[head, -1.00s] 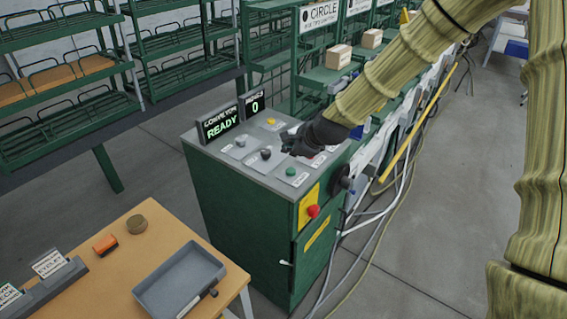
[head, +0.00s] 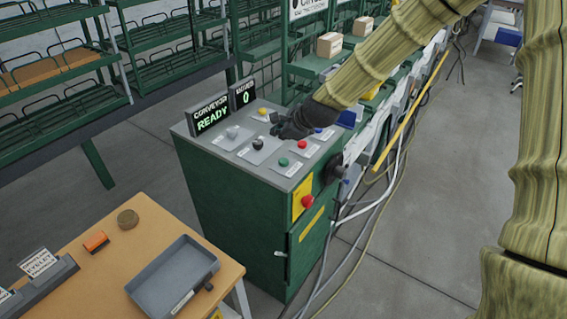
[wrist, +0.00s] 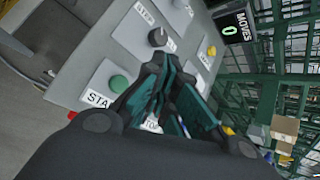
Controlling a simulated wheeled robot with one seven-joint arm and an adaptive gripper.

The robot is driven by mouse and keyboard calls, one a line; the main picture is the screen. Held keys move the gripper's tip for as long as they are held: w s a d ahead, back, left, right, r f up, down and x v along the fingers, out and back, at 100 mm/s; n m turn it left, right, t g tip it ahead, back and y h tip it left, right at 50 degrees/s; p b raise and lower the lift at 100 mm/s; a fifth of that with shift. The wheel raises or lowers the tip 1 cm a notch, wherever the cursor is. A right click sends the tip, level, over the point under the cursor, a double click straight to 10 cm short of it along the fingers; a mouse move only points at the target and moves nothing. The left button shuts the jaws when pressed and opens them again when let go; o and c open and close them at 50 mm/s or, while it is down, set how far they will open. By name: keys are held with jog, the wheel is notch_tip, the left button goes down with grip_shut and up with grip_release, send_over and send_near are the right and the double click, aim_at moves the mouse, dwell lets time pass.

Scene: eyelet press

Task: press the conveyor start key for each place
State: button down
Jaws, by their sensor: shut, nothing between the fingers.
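The green start key (head: 283,161) sits near the front right of the control cabinet's grey top (head: 240,160). In the wrist view it is a green button (wrist: 119,84) with a partly covered label reading "STA". My gripper (head: 280,128) is shut and empty. It hangs over the panel, behind the green key and to the right of the black knob (head: 258,143), apart from the green key. In the wrist view the closed fingers (wrist: 165,78) point between the green key and the black knob (wrist: 157,37). The conveyor display (head: 211,121) reads READY; the moves display (head: 243,94) reads 0.
A red key (head: 303,144), a yellow key (head: 262,111) and a white knob (head: 232,131) are also on the panel. A red mushroom button (head: 306,201) is on the cabinet's side. A wooden table with a grey tray (head: 136,290) stands at front left.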

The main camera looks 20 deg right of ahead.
aim_at(281, 161)
notch_tip(281, 161, down, 7)
jog(key=b, duration=0.3)
jog(key=shift+r+b, duration=0.1)
jog(key=shift+b, duration=0.3)
dwell(1.1)
jog(key=shift+f, duration=0.45)
